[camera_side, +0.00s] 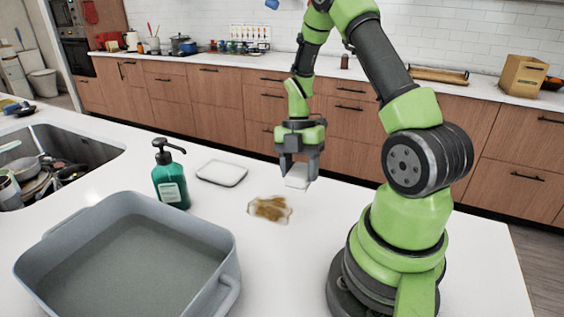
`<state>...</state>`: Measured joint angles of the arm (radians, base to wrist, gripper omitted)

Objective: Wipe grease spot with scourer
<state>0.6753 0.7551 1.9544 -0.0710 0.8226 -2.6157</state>
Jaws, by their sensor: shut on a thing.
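A brown, translucent grease spot (270,208) lies on the white island top, near the middle of the picture. My gripper (299,172) points down, behind and a little to the right of the spot. It is shut on a pale, whitish block, which I take to be the scourer (298,181). The fingers cover its upper part. The scourer is apart from the spot. I cannot tell whether its underside touches the counter.
A green pump bottle (171,181) stands left of a flat white dish (222,173). A large grey basin (127,213) holding water fills the front left. A sink (60,159) with dishes is at far left. The counter (290,255) is clear in front of the spot.

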